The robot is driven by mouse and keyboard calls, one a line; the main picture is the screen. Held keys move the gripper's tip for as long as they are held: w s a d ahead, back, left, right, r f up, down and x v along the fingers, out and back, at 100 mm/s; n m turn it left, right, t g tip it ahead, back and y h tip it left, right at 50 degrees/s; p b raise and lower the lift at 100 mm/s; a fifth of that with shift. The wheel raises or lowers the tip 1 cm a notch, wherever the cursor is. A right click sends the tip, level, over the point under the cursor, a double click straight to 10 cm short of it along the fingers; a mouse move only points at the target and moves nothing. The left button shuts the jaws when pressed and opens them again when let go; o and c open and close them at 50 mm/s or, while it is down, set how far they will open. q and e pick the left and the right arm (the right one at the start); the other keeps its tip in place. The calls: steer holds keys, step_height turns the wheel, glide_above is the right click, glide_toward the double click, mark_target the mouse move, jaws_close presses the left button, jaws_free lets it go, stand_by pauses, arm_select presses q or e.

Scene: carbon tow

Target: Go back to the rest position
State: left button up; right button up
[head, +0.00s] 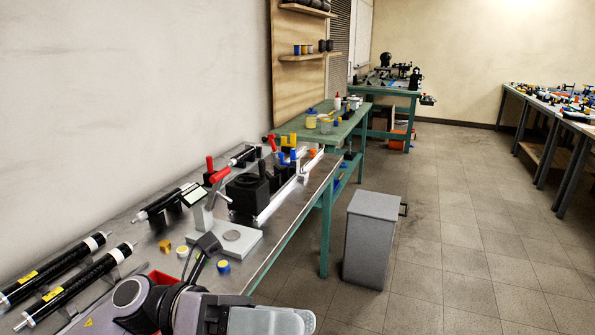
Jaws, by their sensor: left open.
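My left arm comes in at the bottom of the head view, low over the near end of the metal-topped bench (290,225). My left gripper (268,320) is at the bottom edge, beside the bench's front edge. It is open, and I see nothing held in it. Its fingertips are hard to make out and partly cut off by the frame. A black part with a cable (205,244) stands up above the wrist. My right gripper is not in view.
Close to my left arm are black tubes (62,265), a red tray (162,277), tape rolls (222,267) and a red-handled stand (200,218). A black fixture (246,192) sits behind. A grey bin (368,240) stands right of the bench. The floor (450,240) beyond is clear.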

arm_select(q)
steer(key=w+a+f+n+t+y, duration=0.45)
steer(key=f+n+t, duration=0.25)
steer(key=n+t, duration=0.65)
steer(key=w+a+f+n+t+y, duration=0.35)
steer(key=a+f+n+t, duration=0.35)
steer(key=n, duration=1.1)
steer(key=s+a+f+n+g+y, duration=0.3)
steer(key=s+f+n, duration=0.3)
steer(key=f, duration=0.5)
steer(key=s+a+f+n+g+y, duration=0.3)
steer(key=s+f+n+y, duration=0.3)
steer(key=f, duration=0.5)
steer(key=shift+s+a+f+n, duration=0.15)
steer(key=shift+s+a+n, duration=0.45)
steer(key=shift+s, duration=0.5)
steer(key=shift+c, duration=1.3)
steer(key=shift+a, duration=0.1)
